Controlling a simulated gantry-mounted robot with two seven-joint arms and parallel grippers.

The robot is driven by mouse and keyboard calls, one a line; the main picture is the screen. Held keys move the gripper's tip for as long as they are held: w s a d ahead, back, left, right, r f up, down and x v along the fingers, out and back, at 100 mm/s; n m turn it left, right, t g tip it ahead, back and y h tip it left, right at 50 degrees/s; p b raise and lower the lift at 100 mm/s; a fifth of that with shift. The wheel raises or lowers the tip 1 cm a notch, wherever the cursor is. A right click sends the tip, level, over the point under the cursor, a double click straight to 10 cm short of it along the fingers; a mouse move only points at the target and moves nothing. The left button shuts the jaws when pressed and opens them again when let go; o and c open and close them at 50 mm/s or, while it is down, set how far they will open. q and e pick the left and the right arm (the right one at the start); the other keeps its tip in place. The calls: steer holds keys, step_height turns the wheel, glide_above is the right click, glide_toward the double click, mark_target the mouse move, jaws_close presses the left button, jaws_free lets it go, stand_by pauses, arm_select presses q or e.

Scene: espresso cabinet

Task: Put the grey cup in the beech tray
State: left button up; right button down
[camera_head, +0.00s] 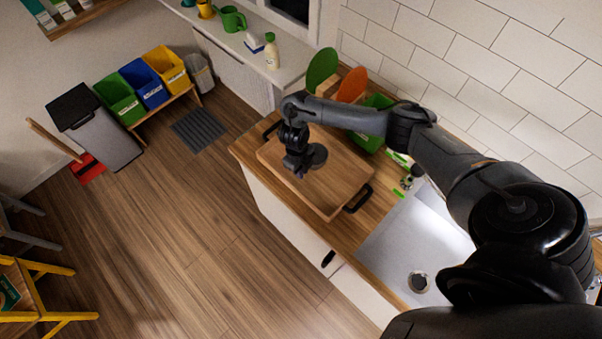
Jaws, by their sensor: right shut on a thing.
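The beech tray (338,195) lies on the wooden counter, with a dark handle at each end. My right gripper (300,166) is above the tray, pointing down. It is shut on the dark grey cup (317,156), which shows as a rounded shape at its side. The cup is over the inside of the tray; I cannot tell whether it touches the floor of the tray. My fingertips are small and partly hidden by the wrist. My left gripper is not in view.
A sink (425,245) is to the right of the tray. Behind the tray stand a green bin (374,128), an orange round board (352,85) and a green round board (322,68). A windowsill (284,72) holds a bottle (271,52).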

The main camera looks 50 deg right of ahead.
steer(key=shift+a+f+b, duration=0.1)
steer(key=shift+f+b, duration=0.2)
steer(key=shift+f, duration=0.65)
steer(key=shift+f, duration=0.2)
steer(key=c, duration=1.1)
jaws_free()
steer(key=shift+c, duration=0.2)
steer(key=shift+r, duration=0.2)
